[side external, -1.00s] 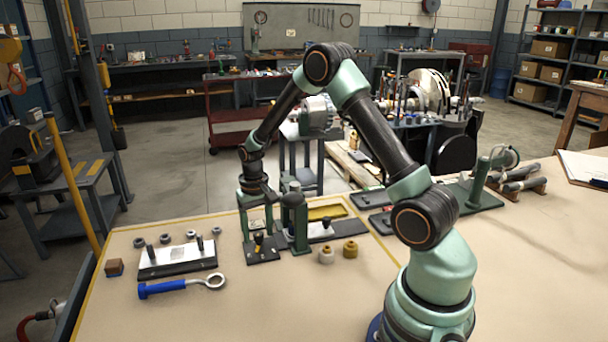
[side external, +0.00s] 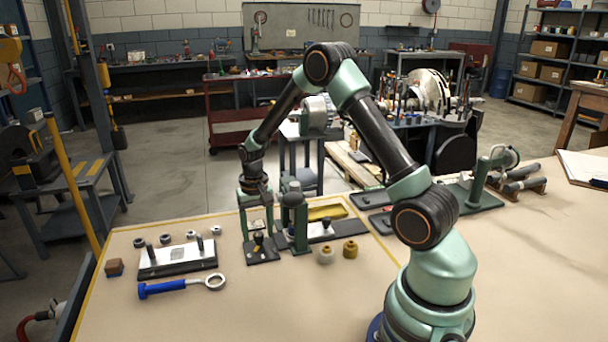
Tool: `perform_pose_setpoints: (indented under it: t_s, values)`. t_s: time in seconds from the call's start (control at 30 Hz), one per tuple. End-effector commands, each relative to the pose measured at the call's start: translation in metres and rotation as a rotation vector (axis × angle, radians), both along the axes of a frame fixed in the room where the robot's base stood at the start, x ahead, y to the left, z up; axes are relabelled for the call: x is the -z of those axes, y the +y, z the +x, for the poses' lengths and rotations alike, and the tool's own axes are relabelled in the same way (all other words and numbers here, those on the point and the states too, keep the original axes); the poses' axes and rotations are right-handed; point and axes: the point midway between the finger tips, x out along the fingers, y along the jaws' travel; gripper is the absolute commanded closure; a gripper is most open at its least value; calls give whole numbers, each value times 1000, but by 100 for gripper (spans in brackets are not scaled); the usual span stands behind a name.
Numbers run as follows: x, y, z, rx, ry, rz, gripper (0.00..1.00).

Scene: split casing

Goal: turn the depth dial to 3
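A small black knob (side external: 258,238) stands on a dark square plate (side external: 264,254) near the back left of the bench. It looks like the depth dial, but its markings and setting are too small to read. My gripper (side external: 257,232) points down over this plate. Its two green fingers are apart, one on each side of the knob. I cannot tell whether either finger touches the knob.
A green post (side external: 299,222) stands close right of my gripper. A plate with studs (side external: 178,258) and a blue-handled ring wrench (side external: 180,286) lie left. The front bench is clear.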

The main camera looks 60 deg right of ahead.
Motion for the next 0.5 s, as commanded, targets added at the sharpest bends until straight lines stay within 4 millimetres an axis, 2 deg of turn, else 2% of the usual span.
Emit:
perform_pose_setpoints:
  t_s: [0.33, 0.5]
  values:
    - [-3, 0, 0, -1, -2, 0, 36]
    - [-25, 0, 1, -1, -5, -2, 36]
